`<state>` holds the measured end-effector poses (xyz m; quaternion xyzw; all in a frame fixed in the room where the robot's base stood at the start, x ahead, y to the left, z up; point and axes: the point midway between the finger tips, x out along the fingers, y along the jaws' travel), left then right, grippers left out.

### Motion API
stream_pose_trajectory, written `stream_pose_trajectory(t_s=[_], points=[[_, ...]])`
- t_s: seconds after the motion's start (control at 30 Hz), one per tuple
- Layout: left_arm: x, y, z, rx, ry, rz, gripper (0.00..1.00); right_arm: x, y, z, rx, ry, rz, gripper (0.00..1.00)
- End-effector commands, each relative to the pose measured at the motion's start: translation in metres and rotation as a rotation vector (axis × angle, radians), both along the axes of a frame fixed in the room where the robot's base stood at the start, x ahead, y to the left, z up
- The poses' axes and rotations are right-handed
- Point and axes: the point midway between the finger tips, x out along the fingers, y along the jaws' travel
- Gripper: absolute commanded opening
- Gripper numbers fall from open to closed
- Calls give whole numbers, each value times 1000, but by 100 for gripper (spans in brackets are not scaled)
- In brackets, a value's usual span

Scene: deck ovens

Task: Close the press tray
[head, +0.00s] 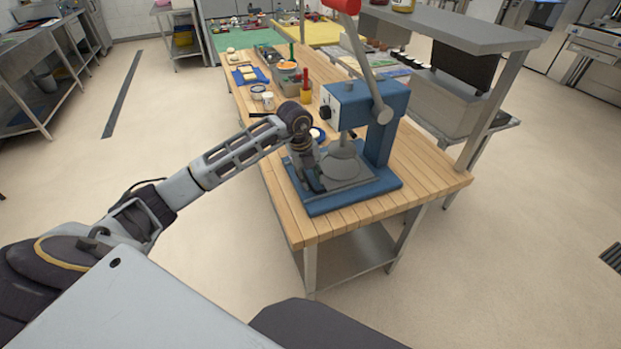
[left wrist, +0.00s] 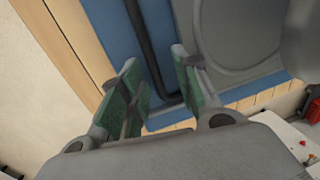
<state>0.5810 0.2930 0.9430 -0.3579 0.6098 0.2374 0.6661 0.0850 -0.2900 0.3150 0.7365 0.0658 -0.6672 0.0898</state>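The blue press (head: 372,110) stands on the wooden table, with a red-tipped lever at its top. Its grey tray (head: 352,184), with a round plate, lies on the blue base, which also shows in the left wrist view (left wrist: 115,22). My left gripper (head: 314,183) points down at the left side of the tray. In the left wrist view its green-padded fingers (left wrist: 160,80) are apart, and the tray's dark handle bar (left wrist: 154,45) runs between them. I cannot tell whether either finger touches the bar. My right gripper is out of view.
The wooden table (head: 425,178) holds tubs, a red-and-yellow bottle (head: 305,82) and a blue tray (head: 250,75) behind the press. A grey raised shelf (head: 455,30) overhangs at the right. The floor at left is clear.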

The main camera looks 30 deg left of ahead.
Motion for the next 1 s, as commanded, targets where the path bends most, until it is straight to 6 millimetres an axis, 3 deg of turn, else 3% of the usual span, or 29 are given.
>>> stream_pose_trajectory(t_s=[0.7, 1.0], points=[[-13, 12, 91, 0, -3, 0, 32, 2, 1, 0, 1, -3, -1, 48], [-16, 14, 112, -1, -2, -1, 32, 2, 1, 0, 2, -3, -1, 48]])
